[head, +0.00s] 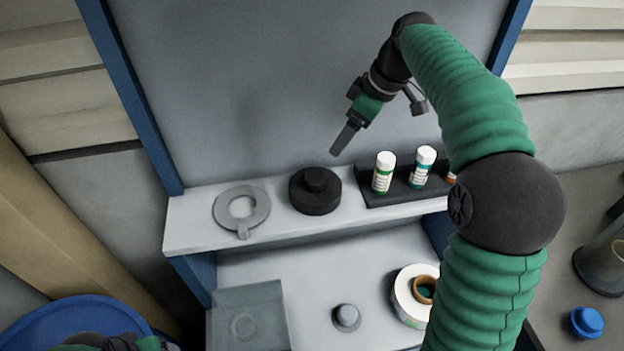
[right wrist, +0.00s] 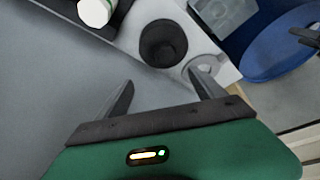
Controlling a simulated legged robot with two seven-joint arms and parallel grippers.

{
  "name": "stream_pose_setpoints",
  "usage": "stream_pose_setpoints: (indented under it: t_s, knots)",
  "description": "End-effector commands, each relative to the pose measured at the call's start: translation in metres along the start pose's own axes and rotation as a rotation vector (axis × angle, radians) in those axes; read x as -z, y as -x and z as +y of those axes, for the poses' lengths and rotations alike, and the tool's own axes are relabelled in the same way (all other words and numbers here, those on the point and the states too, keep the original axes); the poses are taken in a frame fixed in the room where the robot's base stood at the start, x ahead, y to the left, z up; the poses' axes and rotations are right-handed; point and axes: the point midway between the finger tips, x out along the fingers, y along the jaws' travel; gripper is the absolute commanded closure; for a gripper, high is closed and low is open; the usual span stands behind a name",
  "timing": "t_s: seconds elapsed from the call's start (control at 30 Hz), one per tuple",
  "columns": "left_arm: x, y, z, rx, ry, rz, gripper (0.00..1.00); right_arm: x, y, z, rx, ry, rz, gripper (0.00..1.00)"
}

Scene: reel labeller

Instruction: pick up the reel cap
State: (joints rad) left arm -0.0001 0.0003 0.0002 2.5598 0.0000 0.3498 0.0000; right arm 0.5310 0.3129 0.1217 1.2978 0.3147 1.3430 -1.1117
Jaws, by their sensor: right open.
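The reel cap, a black round disc with a raised knob (head: 315,190), sits on the light shelf just left of the bottle rack. It also shows in the right wrist view (right wrist: 163,44), beyond the fingertips. My right gripper (head: 342,145) is above and behind the cap, pointing down, apart from it. In the right wrist view its two fingers (right wrist: 164,84) are spread with nothing between them. My left arm shows only in part at the lower left corner of the head view; its fingers are not clear.
A grey ring with a tab (head: 256,217) lies on the shelf left of the cap. A black rack with several bottles (head: 384,172) stands to the right. Below are a white reel (head: 404,297), a grey knob (head: 346,317) and a translucent box (head: 250,312). A back panel (head: 250,90) rises behind.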

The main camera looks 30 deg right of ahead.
Motion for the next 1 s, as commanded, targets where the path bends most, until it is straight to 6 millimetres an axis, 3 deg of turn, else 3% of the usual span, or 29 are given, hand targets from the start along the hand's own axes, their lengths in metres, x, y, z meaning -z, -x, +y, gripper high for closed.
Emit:
stream_pose_setpoints:
  t_s: [0.3,0.4,0.57,0.8,1.0]
  knots:
    - [0.002,0.007,0.0,0.0,0.0,0.0,0.25,0.004,-0.084,-0.001,0.008,-0.001,-0.008,0.21]
    - [0.002,0.01,0.0,0.0,0.0,0.0,0.25,0.003,-0.102,0.0,0.007,-0.001,-0.006,0.21]
    - [0.003,0.015,0.0,0.0,0.0,0.0,0.25,0.002,-0.117,-0.001,0.007,-0.002,-0.005,0.21]
    - [0.007,0.029,0.0,0.0,0.0,0.0,0.25,0.0,-0.157,-0.005,0.007,-0.002,-0.005,0.21]
    - [0.007,0.029,0.0,0.0,0.0,0.0,0.25,0.0,-0.165,-0.004,0.003,-0.001,-0.004,0.21]
